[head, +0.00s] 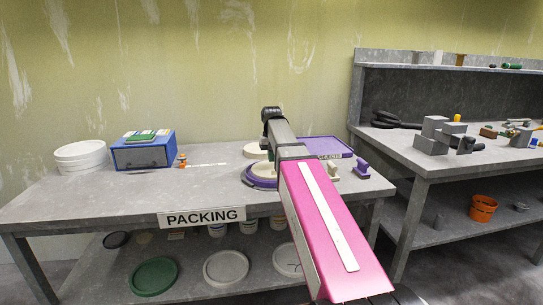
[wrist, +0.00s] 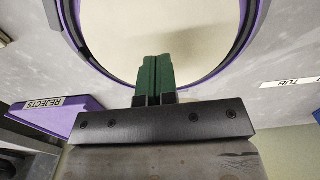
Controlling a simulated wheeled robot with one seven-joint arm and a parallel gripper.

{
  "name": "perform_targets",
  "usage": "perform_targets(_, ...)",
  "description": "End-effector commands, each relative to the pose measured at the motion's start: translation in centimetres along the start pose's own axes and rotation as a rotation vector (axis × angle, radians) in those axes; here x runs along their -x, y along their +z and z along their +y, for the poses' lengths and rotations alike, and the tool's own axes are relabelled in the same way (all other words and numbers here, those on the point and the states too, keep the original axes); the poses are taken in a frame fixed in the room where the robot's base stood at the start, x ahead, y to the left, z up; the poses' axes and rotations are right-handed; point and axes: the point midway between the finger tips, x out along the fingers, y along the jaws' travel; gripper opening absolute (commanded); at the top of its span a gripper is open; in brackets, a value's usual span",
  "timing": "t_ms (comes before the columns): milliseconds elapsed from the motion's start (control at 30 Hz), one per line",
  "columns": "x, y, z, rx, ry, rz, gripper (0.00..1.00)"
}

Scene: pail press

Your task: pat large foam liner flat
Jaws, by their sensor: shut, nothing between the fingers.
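The large foam liner (wrist: 195,30) looks like a pale cream disc in the wrist view, lying inside a round purple rim (wrist: 238,50) with a dark inner band. In the head view the purple round piece (head: 262,183) sits on the packing table, partly hidden by my arm. My gripper (wrist: 155,62) has green fingertips pressed together, with nothing between them. In the wrist view the fingertips are over the liner near its lower edge; I cannot tell whether they touch it. In the head view my arm hides the fingertips.
A purple tray (head: 320,147) marked REJECTS lies right of my arm, with small cream (head: 333,170) and purple (head: 362,168) pieces near it. A cream round piece (head: 256,152) is behind the purple one.

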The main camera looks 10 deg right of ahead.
Motion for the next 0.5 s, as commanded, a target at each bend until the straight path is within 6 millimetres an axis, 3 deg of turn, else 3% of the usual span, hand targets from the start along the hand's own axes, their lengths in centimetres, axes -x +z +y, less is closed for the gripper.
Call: perform_targets(500,-0.59,0.01,0.0,0.0,0.0,-0.001,0.0)
